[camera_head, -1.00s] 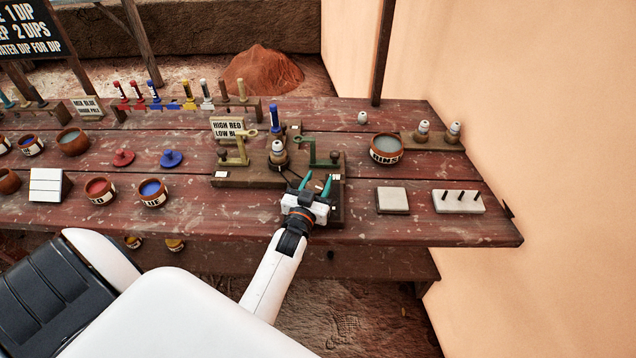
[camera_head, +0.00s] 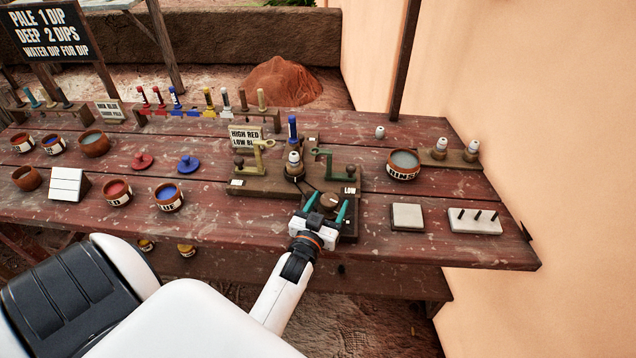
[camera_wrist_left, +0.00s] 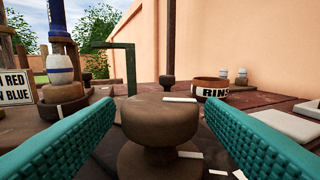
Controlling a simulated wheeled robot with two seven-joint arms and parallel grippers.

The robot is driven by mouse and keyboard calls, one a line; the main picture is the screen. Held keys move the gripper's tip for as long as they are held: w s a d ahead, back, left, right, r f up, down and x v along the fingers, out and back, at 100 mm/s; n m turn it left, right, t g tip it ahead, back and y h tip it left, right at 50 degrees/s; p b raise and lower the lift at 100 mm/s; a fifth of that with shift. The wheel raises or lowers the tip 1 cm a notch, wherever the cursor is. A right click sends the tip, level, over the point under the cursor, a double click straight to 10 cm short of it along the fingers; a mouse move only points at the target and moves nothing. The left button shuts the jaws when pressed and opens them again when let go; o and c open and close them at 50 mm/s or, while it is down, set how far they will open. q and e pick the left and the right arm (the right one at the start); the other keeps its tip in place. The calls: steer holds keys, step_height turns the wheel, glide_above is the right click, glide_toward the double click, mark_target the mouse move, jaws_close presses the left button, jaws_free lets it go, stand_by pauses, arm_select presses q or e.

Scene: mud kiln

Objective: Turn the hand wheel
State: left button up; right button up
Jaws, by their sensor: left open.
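The hand wheel (camera_head: 329,201) is a round brown knob on a dark base at the front of the wooden rig. In the left wrist view the wheel (camera_wrist_left: 165,118) is a wide disc on a rounded foot, dead ahead. My left gripper (camera_head: 327,208) is open, its teal fingers on either side of the wheel. In the left wrist view a gap shows between each finger and the wheel, so I see no clear contact. The rig (camera_head: 262,187) carries a brass bracket, a green bracket (camera_head: 322,165) and a white-and-brown piece with a blue top (camera_head: 293,160). My right gripper is not in view.
The rinse bowl (camera_head: 403,164), a pale square tile (camera_head: 407,217) and a pegged block (camera_head: 474,220) stand to the right. Red and blue pots (camera_head: 168,198) stand to the left. A "HIGH RED" sign (camera_head: 245,138) stands behind the rig.

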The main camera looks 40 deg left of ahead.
arm_select(q)
steer(key=b+v, duration=0.1)
steer(key=v, duration=0.7)
steer(key=shift+s, duration=0.3)
